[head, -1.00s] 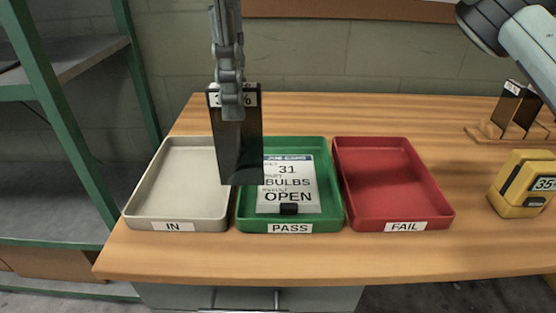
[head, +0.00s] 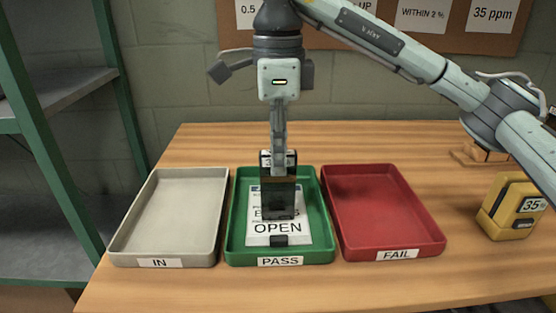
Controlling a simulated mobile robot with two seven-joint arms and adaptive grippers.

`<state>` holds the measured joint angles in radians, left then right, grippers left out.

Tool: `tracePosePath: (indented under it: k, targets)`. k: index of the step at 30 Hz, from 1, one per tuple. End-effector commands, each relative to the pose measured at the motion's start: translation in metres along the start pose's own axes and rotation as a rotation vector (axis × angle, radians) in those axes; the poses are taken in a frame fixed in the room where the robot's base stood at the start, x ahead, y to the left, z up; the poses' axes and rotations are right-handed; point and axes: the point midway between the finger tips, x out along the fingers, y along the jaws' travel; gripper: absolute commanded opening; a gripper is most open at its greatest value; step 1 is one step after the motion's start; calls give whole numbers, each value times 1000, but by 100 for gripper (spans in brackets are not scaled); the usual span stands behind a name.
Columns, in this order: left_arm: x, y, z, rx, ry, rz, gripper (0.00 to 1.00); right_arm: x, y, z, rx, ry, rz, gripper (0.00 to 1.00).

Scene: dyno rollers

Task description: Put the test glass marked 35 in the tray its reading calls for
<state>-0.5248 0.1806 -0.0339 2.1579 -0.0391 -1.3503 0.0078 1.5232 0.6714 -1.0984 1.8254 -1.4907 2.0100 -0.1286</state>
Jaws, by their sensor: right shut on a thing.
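My right gripper (head: 278,150) is shut on the top edge of a dark, see-through test glass (head: 279,200). The glass hangs upright over the green PASS tray (head: 240,246). A white label at its top is partly covered by the fingers; only a "3" can be made out. I cannot tell whether its lower edge touches the card in the tray. The yellow meter (head: 513,207) at the right shows 35%. The red FAIL tray (head: 383,212) stands right of PASS, and the beige IN tray (head: 170,217) stands left. My left gripper is out of view.
A white card (head: 277,236) with a black clip lies in the green tray, with "OPEN" readable. The FAIL and IN trays look empty. A wooden rack (head: 470,154) stands at the far right, partly behind my arm. Notes hang on a board (head: 365,25) behind.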

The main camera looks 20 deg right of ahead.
Motion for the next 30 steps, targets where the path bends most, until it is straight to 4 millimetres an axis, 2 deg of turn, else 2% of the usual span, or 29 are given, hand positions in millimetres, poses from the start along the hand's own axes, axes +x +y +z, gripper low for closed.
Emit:
tracePosePath:
  k: [3,9,10,14,24,26,30]
  targets:
    - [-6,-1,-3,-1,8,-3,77,10,0,0,0,-1,0,0]
    - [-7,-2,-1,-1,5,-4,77,10,0,0,1,-1,-1,0]
    - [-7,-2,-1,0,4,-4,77,10,0,0,1,0,-1,18]
    - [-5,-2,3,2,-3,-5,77,10,0,0,1,0,-1,34]
    - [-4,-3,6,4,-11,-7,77,7,0,0,1,-1,-2,35]
    - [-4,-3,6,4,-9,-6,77,1,0,0,1,-1,-3,35]
    - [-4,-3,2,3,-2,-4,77,-23,0,0,2,-2,-6,35]
